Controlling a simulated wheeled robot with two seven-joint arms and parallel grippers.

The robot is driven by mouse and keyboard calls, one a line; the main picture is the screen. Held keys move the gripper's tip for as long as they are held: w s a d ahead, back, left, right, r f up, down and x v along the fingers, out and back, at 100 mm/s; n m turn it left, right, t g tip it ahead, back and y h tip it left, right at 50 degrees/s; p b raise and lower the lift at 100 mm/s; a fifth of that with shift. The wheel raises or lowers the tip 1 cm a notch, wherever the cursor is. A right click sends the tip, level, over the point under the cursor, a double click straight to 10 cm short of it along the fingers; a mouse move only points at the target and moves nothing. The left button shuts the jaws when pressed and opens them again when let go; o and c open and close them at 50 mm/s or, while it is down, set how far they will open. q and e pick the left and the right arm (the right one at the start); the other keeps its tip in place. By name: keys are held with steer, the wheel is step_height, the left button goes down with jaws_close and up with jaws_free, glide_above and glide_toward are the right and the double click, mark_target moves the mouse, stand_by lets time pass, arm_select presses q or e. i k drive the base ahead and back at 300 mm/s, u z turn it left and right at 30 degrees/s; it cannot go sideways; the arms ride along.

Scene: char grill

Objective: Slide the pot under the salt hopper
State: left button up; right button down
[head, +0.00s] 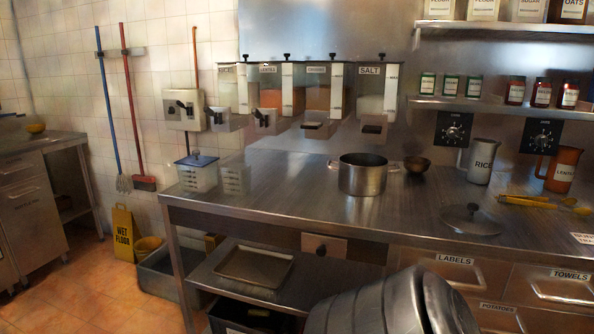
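The pot (362,180) is a steel pot with two side handles, standing upright and open on the steel counter (290,185). The salt hopper (370,100), a clear bin with a SALT label, hangs on the wall at the right end of the hopper row. Its outlet (373,126) appears above the pot in the picture. The pot looks nearer to me than the outlet; I cannot tell how far. The inside of the pot is dark, its contents unclear. Neither of my grippers shows in the head view.
A small dark bowl (417,165) stands just right of the pot. A lid (471,218) lies at the front right. A lidded clear container (197,173) stands left.

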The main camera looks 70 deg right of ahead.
mark_target(360, 173)
steer(key=z, duration=0.75)
steer(key=i, duration=1.2)
steer(key=z, duration=1.2)
